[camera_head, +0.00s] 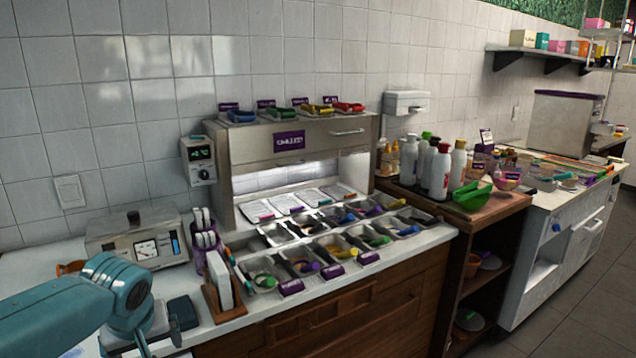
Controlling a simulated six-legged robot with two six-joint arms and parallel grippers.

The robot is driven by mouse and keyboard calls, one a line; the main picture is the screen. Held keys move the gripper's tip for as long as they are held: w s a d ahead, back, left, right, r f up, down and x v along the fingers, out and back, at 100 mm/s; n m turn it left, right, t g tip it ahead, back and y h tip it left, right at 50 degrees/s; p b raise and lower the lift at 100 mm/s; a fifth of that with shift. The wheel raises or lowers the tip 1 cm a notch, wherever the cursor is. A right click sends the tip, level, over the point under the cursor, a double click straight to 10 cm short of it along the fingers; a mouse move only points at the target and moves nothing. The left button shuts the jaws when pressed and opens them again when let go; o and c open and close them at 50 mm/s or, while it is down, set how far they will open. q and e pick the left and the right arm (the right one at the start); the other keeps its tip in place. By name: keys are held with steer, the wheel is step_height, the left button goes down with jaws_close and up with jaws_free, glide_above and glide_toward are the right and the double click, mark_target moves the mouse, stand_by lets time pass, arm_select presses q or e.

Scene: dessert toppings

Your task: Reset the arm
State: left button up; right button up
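My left arm comes in from the lower left as a teal link with a rounded joint. Its gripper (157,335) is at the bottom edge, over the left part of the white counter (72,258). My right arm and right gripper are not in view.
A metal device with gauges (137,240) stands behind my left arm. A wooden holder (219,300) is to the right. The topping station (290,143) has several trays (303,262) with coloured scoops. Bottles (440,170) and a green bowl (471,196) stand farther right.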

arm_select(q)
steer(key=s+d+f+m+g+h+p, duration=0.1)
steer(key=d+f, duration=0.3)
steer(key=f, duration=0.3)
steer(key=s+d+f+m+h, duration=0.1)
steer(key=s+d+f+h, duration=0.1)
steer(key=d+f, duration=0.35)
steer(key=s+d+f+m+g+h+p, duration=0.1)
steer(key=d+f+m, duration=0.1)
steer(key=f, duration=0.7)
steer(key=s+d+f+h, duration=0.1)
steer(key=s+d+f, duration=0.2)
steer(key=s+f, duration=0.3)
steer(key=s+d+f+g+h+p, duration=0.1)
steer(key=s+d+f, duration=0.2)
steer(key=s, duration=1)
step_height(320, 180, down, 3)
steer(key=shift+s+d+f, duration=0.15)
steer(key=shift+d+f, duration=0.05)
